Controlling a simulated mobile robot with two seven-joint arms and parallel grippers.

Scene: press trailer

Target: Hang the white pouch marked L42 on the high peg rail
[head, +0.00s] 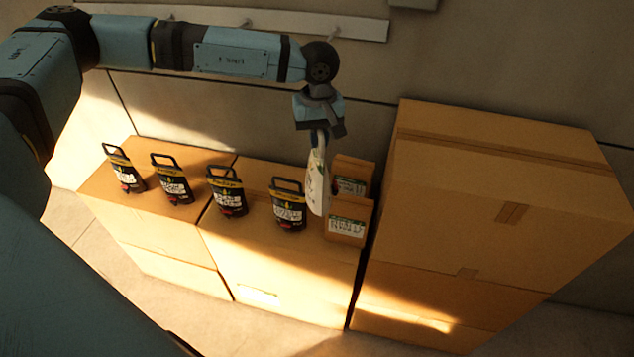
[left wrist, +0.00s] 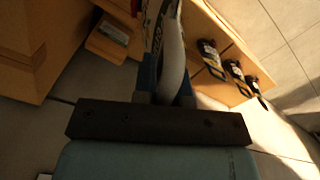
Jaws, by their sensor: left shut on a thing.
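My left gripper (head: 321,127) is shut on the top of a white pouch (head: 316,182), which hangs down below it over the boxes. The pouch is seen nearly edge-on, and its marking cannot be read. In the left wrist view the pouch (left wrist: 172,50) sits between the fingers (left wrist: 165,92). The white peg rail (head: 270,22) runs along the wall at the top of the head view, behind and above my left arm. A few pegs (head: 334,32) show on it, and my arm hides part of it. My right gripper is not in view.
Several black pouches with handles (head: 288,205) stand in a row on the cardboard boxes (head: 265,250). Two small brown packs with white labels (head: 347,222) stand beside the hanging pouch. A taller stack of cardboard boxes (head: 480,190) rises at the right.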

